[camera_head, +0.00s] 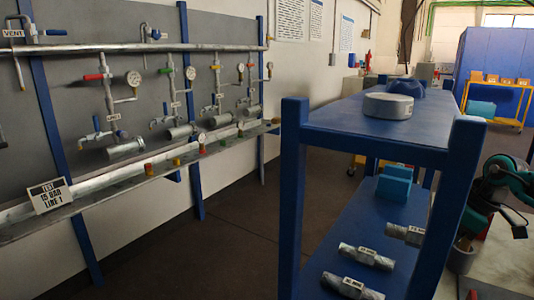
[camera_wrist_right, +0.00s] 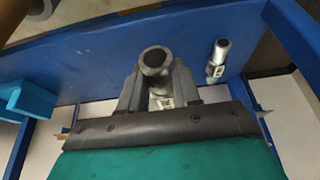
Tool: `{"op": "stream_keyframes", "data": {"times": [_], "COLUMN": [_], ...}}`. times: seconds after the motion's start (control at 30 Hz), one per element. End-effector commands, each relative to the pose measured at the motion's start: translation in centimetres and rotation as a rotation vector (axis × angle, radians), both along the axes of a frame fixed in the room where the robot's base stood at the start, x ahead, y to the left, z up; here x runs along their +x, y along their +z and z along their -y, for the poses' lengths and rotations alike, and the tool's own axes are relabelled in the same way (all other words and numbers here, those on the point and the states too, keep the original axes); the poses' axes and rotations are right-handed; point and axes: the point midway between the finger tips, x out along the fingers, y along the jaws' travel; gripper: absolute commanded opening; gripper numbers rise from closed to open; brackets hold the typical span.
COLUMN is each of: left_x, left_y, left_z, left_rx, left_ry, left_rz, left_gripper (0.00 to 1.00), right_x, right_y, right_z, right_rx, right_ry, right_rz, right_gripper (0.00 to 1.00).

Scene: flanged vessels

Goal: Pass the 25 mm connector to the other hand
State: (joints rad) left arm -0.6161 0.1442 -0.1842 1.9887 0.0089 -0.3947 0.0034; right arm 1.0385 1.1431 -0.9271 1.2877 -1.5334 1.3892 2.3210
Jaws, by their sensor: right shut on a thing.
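In the right wrist view my right gripper (camera_wrist_right: 158,88) is shut on a grey metal connector (camera_wrist_right: 154,60), whose round open end faces the camera. A small white label shows on it between the fingers, too small to read. A second connector (camera_wrist_right: 218,58) lies apart from it on the blue shelf, to the right. In the head view connectors lie on the lower shelf: one in the middle (camera_head: 366,256), one in front (camera_head: 352,287), and one (camera_head: 403,233) partly hidden by a post. I cannot tell which is 25 mm. My left gripper is not in view.
The blue shelf unit (camera_head: 294,200) has upright posts close around the lower shelf. A light blue block (camera_head: 394,184) sits at its back. A round grey flanged piece (camera_head: 388,105) stands on top. A pipe wall with valves and gauges is at left; the floor between is clear.

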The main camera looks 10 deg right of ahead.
Motion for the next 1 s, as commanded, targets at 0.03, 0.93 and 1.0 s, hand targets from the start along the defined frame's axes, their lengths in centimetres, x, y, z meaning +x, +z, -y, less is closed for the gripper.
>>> {"op": "stream_keyframes", "data": {"times": [0.03, 0.93, 1.0], "left_x": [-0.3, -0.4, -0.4], "left_y": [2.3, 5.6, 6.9], "left_z": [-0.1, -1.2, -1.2], "left_rx": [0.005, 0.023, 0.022], "left_ry": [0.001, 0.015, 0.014], "left_rz": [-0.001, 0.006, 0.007], "left_gripper": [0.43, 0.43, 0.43], "right_x": [0.2, 0.2, 0.1], "right_y": [3.1, 7.5, 8.7], "right_z": [0.0, 0.0, 0.0], "right_rx": [0.002, 0.003, 0.003], "right_ry": [-0.002, -0.001, -0.001], "right_rz": [0.011, 0.01, 0.01], "right_gripper": [0.0, 0.0, 0.0]}}
